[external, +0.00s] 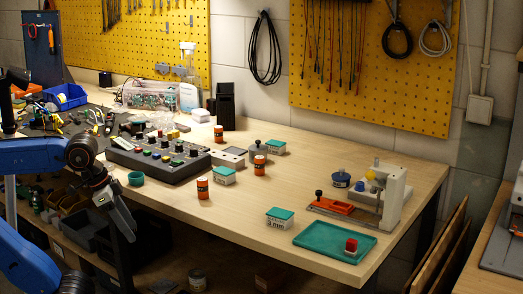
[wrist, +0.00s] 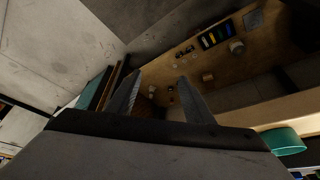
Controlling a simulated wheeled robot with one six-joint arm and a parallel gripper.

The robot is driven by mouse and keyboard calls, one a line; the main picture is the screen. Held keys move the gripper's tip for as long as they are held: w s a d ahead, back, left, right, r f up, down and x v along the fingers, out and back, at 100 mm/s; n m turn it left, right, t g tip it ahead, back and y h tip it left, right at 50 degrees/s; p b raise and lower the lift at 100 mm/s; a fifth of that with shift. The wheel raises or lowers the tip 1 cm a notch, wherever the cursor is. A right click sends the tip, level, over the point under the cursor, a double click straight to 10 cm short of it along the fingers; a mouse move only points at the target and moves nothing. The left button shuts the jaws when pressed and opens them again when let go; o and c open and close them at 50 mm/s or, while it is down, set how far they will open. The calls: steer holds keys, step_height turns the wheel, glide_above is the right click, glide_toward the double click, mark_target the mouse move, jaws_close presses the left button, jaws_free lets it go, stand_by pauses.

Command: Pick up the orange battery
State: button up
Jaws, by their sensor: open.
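Three small orange cylinders with dark markings, battery-like, stand upright on the wooden bench in the external view: a front orange cylinder (external: 203,188), a middle orange cylinder (external: 259,165) and a back orange cylinder (external: 218,133). I cannot tell which one is the orange battery. My gripper (external: 128,225) is at the bench's front left edge, pointing down, left of all three and apart from them. In the wrist view my gripper (wrist: 156,80) has its two fingers spread, with nothing between them. No orange cylinder is recognisable in the wrist view.
Teal-lidded boxes (external: 223,175) stand beside the cylinders. A teal tray (external: 310,237) with a red block lies at the front right. The teal cup also shows in the wrist view (wrist: 284,140).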

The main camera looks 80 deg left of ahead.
step_height(320, 180, up, 21)
steer(key=w+a+r+n+g, duration=0.1)
steer(key=w+a+r+n, duration=0.25)
steer(key=w, duration=0.25)
steer(key=w+a+r+n, duration=0.2)
steer(key=w+a, duration=0.2)
steer(key=w, duration=0.3)
steer(key=n+g, duration=0.4)
steer(key=n, duration=0.9)
glide_above(218, 127)
step_height(218, 127, down, 6)
steer(key=shift+w+f+n, duration=0.1)
steer(key=shift+f+n, duration=0.05)
steer(key=shift+n, duration=0.1)
steer(key=shift+f, duration=6.05)
jaws_close()
